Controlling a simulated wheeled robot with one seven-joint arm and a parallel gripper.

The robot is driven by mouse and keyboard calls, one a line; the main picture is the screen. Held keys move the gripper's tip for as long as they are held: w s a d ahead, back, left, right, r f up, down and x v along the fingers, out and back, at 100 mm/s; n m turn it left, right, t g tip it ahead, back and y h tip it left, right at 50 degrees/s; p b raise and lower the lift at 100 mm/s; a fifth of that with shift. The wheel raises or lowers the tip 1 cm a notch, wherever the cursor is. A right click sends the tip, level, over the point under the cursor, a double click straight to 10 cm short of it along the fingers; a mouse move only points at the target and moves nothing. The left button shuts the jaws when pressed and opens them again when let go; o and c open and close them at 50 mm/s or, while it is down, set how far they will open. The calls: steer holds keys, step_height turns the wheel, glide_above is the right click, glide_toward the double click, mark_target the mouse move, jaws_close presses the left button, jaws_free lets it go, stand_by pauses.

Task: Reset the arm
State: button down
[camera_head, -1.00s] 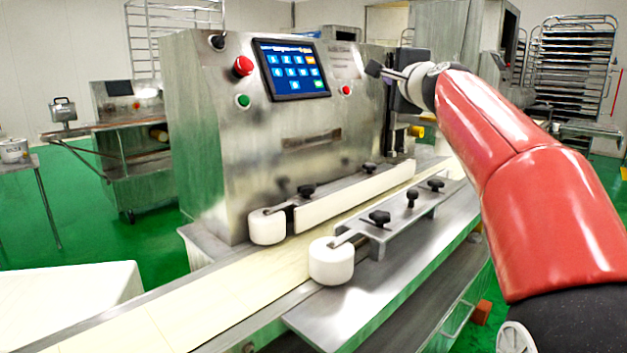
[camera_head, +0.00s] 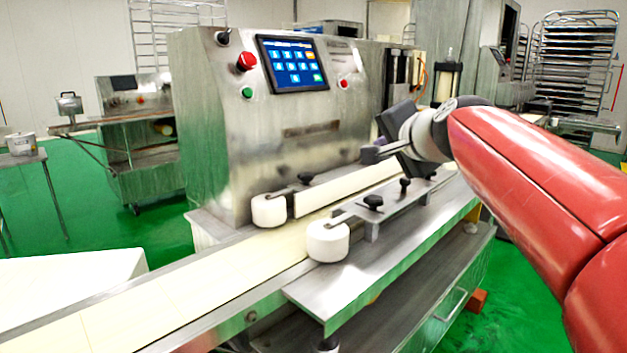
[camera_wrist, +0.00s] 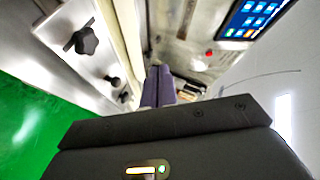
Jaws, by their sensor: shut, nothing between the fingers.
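My gripper (camera_head: 374,152) is at the end of my red arm, in front of the steel machine (camera_head: 290,150) and above the guide rails. It points left toward the machine's front face. In the wrist view its purple-grey fingers (camera_wrist: 159,86) are together with nothing between them. The touchscreen (camera_head: 292,64) shows blue keys and stands above and left of my gripper. It also shows in the wrist view (camera_wrist: 254,14).
The conveyor belt (camera_head: 190,285) runs below, with white rollers (camera_head: 328,241) and black knobs (camera_head: 373,202) near my gripper. A red button (camera_head: 247,61) and a green button (camera_head: 247,92) sit left of the screen. Green floor is open at right.

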steer(key=s+d+f+n+g+h, duration=0.1)
steer(key=s+f+n+g, duration=0.3)
steer(key=s+f, duration=1)
steer(key=s+d+f+n+g+h, duration=0.1)
steer(key=s+f+n+g, duration=0.3)
steer(key=s+f, duration=1)
steer(key=shift+d+f+n+h, duration=0.4)
steer(key=shift+n+h, duration=0.3)
steer(key=shift+n, duration=0.2)
steer(key=shift+s, duration=0.1)
